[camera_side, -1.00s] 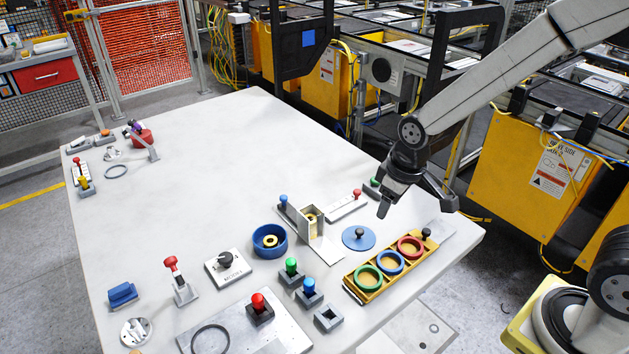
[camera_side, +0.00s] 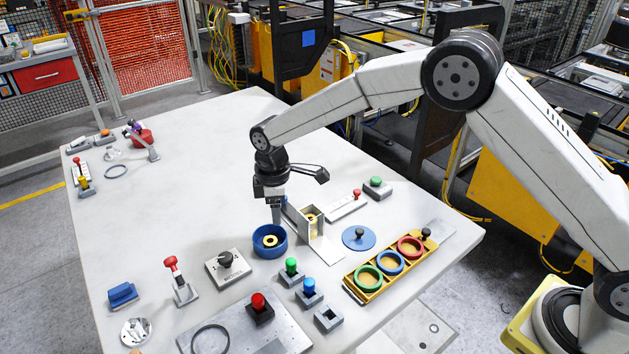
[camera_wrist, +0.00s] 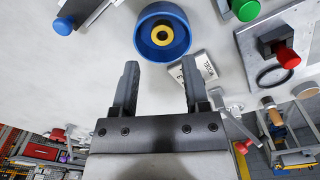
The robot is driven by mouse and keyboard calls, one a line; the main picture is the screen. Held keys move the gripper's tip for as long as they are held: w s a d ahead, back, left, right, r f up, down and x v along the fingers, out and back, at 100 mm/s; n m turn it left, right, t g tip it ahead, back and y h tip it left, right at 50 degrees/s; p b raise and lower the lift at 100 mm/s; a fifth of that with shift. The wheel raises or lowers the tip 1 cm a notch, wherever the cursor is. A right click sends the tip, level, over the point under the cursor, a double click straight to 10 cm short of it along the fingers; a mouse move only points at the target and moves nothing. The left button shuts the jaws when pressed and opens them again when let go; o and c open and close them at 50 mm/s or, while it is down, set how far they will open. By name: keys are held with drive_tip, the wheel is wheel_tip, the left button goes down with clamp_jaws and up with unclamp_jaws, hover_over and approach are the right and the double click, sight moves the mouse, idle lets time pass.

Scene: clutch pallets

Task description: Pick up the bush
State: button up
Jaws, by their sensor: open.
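The bush (camera_side: 270,240), a small brass-yellow ring with a dark hole, lies inside a round blue bowl (camera_side: 257,246) on the table. In the wrist view the bush (camera_wrist: 161,36) shows in the blue bowl (camera_wrist: 184,38), just beyond my fingertips. My gripper (camera_side: 277,217) is above the bowl's back edge in the side view, fingers pointing down. In the wrist view my gripper (camera_wrist: 158,66) has its two fingers wide apart with nothing between them. It does not touch the bush.
A grey bracket (camera_side: 318,238) holding a brass part stands just right of the bowl. A black-knob plate (camera_side: 228,268) is to its left, green (camera_side: 291,267) and blue (camera_side: 309,287) buttons are in front. The back middle of the table is clear.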

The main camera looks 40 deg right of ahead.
sight(270, 237)
drive_tip(key=shift+n, duration=0.6)
drive_tip(key=shift+w+a+f, duration=0.15)
drive_tip(key=shift+a+f, duration=0.15)
drive_tip(key=shift+f, duration=1.2)
drive_tip(key=shift+w+a+f, duration=0.2)
drive_tip(key=shift+a+f, duration=0.05)
drive_tip(key=shift+f, duration=1.3)
drive_tip(key=shift+w+a+f, duration=0.15)
drive_tip(key=shift+a+f, duration=0.15)
drive_tip(key=shift+f, duration=1.2)
clamp_jaws()
